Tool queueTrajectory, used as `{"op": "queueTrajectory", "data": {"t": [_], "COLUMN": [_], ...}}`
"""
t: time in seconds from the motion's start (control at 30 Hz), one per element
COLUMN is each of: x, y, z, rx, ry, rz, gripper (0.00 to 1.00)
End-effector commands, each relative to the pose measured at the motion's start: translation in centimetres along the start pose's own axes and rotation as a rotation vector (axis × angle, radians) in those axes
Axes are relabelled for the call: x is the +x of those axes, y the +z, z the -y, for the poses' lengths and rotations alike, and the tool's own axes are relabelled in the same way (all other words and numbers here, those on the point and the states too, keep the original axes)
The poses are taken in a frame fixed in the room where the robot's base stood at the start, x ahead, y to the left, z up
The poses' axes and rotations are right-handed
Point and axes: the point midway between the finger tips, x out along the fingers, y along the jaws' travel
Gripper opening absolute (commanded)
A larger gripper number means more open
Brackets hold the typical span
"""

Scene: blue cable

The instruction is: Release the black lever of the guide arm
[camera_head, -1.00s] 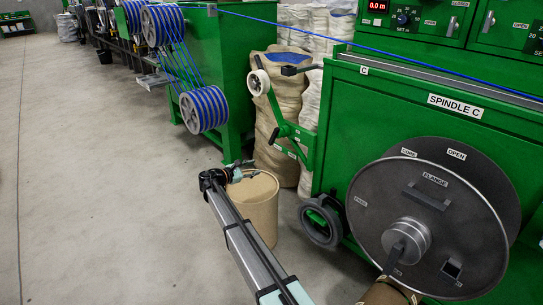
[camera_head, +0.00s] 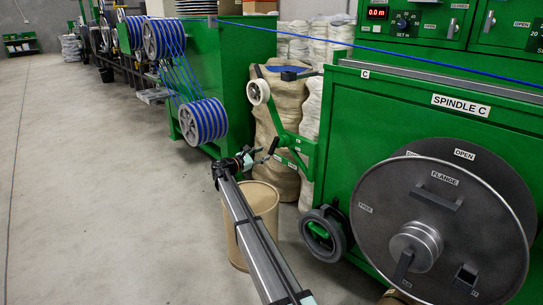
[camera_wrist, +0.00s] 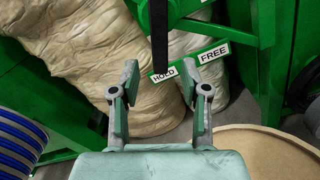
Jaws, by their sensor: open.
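The green guide arm (camera_head: 288,132) carries a white roller (camera_head: 258,92) and hangs beside the spindle C machine. Its black lever (camera_head: 273,147) is small in the head view. In the wrist view the black lever (camera_wrist: 159,35) comes down from the top edge, its lower end beside the HOLD label (camera_wrist: 163,75). The FREE label (camera_wrist: 213,54) is to its right. My gripper (camera_wrist: 159,82) is open, with a finger on each side of the lever's line; contact is not visible. In the head view my gripper (camera_head: 256,157) is close to the lever.
A tan drum (camera_head: 265,205) stands under my gripper. Wrapped sacks (camera_head: 284,110) stand behind the guide arm. A blue-striped cable roll (camera_head: 203,119) is to the left. The large grey reel flange (camera_head: 395,205) is at right. The floor at left is clear.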

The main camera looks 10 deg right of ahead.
Motion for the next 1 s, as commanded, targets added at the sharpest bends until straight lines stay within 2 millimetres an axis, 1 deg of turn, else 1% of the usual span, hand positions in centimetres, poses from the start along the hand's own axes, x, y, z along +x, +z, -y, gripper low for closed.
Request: {"op": "queueTrajectory", "data": {"t": [0.03,0.1,0.2,0.3,0.5,0.77,0.8,0.87,0.9,0.93,1.0], "x": [1.1,2.4,3.8,4.9,6.0,6.0,6.0,6.0,6.0,6.0,6.0], "y": [-0.3,-0.3,-0.3,-0.2,-0.1,0.0,0.0,0.0,0.0,0.0,0.0], "z": [0.1,0.0,0.1,0.0,0.0,0.0,0.0,0.0,0.0,0.0,0.0], "rx": [0.001,0.001,0.001,0.001,0.0,0.0,0.0,0.0,0.0,0.001,0.001], "ry": [-0.002,-0.001,-0.001,0.0,0.0,0.0,0.0,0.0,0.0,0.0,0.0], "rz": [0.001,0.001,0.001,0.0,0.0,0.0,0.0,0.0,0.0,0.0,0.0], "gripper": [0.46,0.46,0.46,0.46,0.46,0.46,0.39,0.17,0.03,0.0,0.0]}}
